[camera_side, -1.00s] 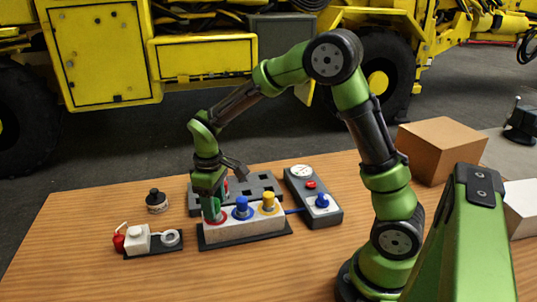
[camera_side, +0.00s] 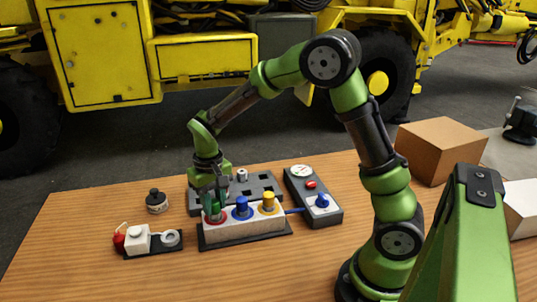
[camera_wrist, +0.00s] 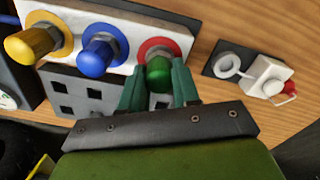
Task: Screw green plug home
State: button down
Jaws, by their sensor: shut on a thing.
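The green plug (camera_wrist: 158,72) sits at the red-ringed port of the white manifold block (camera_side: 240,228). My gripper (camera_wrist: 158,88) is shut on the green plug, with one green finger on each side of it. In the side view my gripper (camera_side: 214,207) hangs over the left end of the block and mostly hides the plug. The red ring (camera_wrist: 160,47) shows around the plug's base. I cannot tell how deep the plug sits.
A blue plug (camera_side: 241,205) and a yellow plug (camera_side: 268,200) stand in the block beside the green one. A grey slotted plate (camera_side: 262,182) lies behind.

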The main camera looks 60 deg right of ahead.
jog(key=m, duration=0.4)
jog(key=shift+m, duration=0.4)
jog(key=m, duration=0.3)
jog(key=shift+f, duration=0.1)
jog(key=m, duration=0.9)
jog(key=c, duration=0.9)
grip_release()
